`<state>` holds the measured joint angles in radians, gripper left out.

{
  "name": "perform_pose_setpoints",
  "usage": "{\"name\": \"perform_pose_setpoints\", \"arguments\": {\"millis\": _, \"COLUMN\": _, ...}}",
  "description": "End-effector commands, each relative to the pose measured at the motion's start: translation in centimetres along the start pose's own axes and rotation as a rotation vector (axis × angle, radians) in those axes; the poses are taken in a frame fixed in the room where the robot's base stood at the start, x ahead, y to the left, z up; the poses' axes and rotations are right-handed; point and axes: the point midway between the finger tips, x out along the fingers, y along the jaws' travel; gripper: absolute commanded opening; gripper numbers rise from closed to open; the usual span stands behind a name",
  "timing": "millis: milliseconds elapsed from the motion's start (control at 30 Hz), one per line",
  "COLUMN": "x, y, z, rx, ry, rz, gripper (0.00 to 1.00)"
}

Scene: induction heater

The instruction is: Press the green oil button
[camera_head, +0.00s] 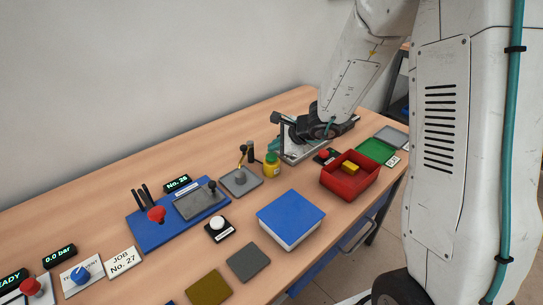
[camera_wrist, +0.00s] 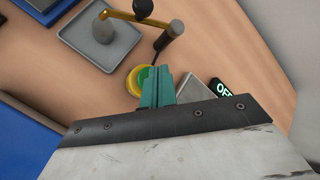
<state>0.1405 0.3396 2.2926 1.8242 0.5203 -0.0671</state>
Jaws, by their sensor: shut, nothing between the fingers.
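A small yellow container (camera_head: 271,169) with a green top (camera_head: 271,158) stands upright on the table, right of a grey tray, in the head view. In the wrist view its yellow rim (camera_wrist: 133,82) shows around a bit of green (camera_wrist: 144,75). My gripper (camera_wrist: 157,74) has teal fingers that are shut and empty. In the wrist view they overlap the container and hide part of its top. I cannot tell whether they touch it. In the head view my arm reaches down behind the container, and the fingertips cannot be clearly made out.
The grey tray (camera_head: 253,188) holds a grey weight-like piece and a brass arm, beside a dark-topped post (camera_wrist: 174,31). An "OFF" display (camera_wrist: 222,91) is at right in the wrist view. A red bin (camera_head: 337,186) and a blue-topped box (camera_head: 290,214) stand nearer the front edge.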

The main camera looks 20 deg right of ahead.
Motion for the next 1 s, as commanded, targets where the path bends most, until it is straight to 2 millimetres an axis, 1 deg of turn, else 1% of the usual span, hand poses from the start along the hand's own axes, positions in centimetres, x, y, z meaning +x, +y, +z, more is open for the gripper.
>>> {"name": "perform_pose_setpoints", "arguments": {"millis": 667, "x": 0.0, "y": 0.01, "z": -0.01, "rx": 0.0, "ry": 0.0, "rz": 0.0, "gripper": 0.0}}
{"name": "perform_pose_setpoints", "arguments": {"millis": 1000, "x": 0.57, "y": 0.43, "z": -0.43, "rx": 0.0, "ry": 0.0, "rz": 0.0, "gripper": 0.0}}
